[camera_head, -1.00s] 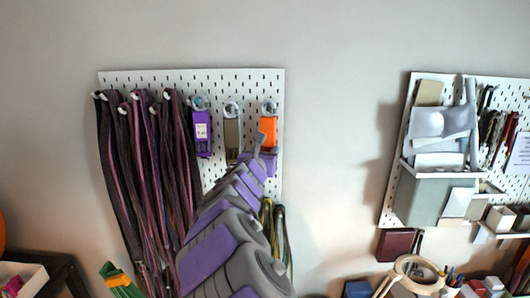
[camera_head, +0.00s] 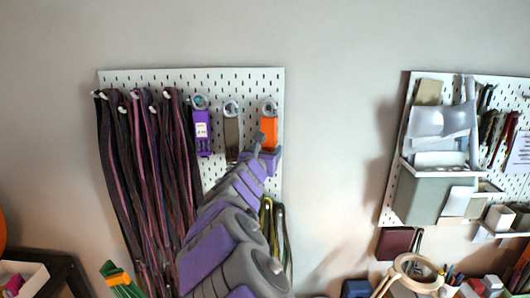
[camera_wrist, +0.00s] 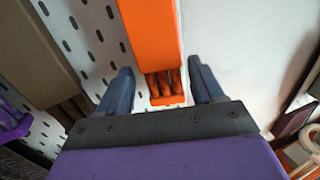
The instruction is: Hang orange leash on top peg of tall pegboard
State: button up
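The orange leash (camera_head: 268,132) hangs by a ring from a peg at the upper right of the tall pegboard (camera_head: 190,77). In the wrist view the orange leash (camera_wrist: 153,35) shows as an orange block with dark strands below it. My gripper (camera_wrist: 158,85) is open, with one dark blue finger to each side of the leash's lower part. A gap shows between the leash and both fingers in the wrist view. In the head view my arm hides the leash's lower end, and my fingers are hard to make out.
Purple (camera_head: 202,128) and brown (camera_head: 232,130) tagged pieces hang left of the orange leash. Several dark and pink cords (camera_head: 150,180) hang on the left side. A second pegboard (camera_head: 400,150) with trays is at the right. Bare wall lies between the boards.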

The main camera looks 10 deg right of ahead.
jog(key=shift+o, duration=0.6)
